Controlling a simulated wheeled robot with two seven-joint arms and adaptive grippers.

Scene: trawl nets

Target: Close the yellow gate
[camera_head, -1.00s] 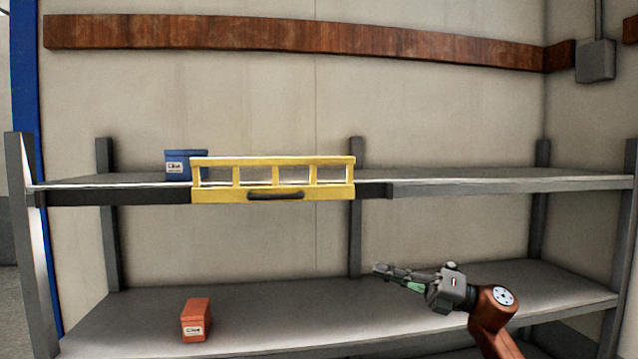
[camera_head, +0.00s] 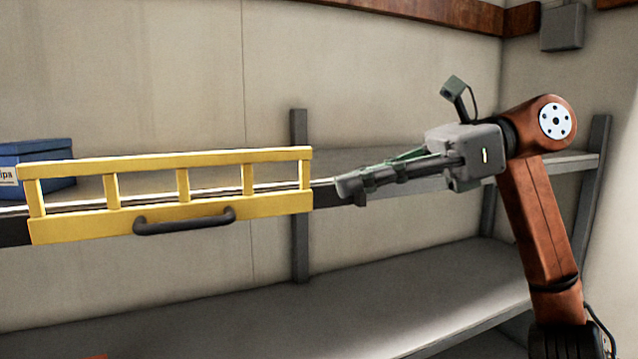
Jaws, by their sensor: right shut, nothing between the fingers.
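The yellow gate (camera_head: 170,190) is a barred panel along the front edge of the upper shelf, at the left and middle of the head view. A dark handle (camera_head: 184,222) is fixed to its lower rail. My right gripper (camera_head: 346,189) is shut and empty, pointing left. In the picture its tips lie just right of the gate's right end, with a small gap between. How far they are apart in depth I cannot tell. My left gripper is not in view.
A blue box (camera_head: 45,160) stands on the upper shelf (camera_head: 415,178) behind the gate's left end. The lower shelf (camera_head: 330,290) is mostly bare, with a sliver of an orange thing at the bottom left. A grey post (camera_head: 299,240) stands behind the gate's right end.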

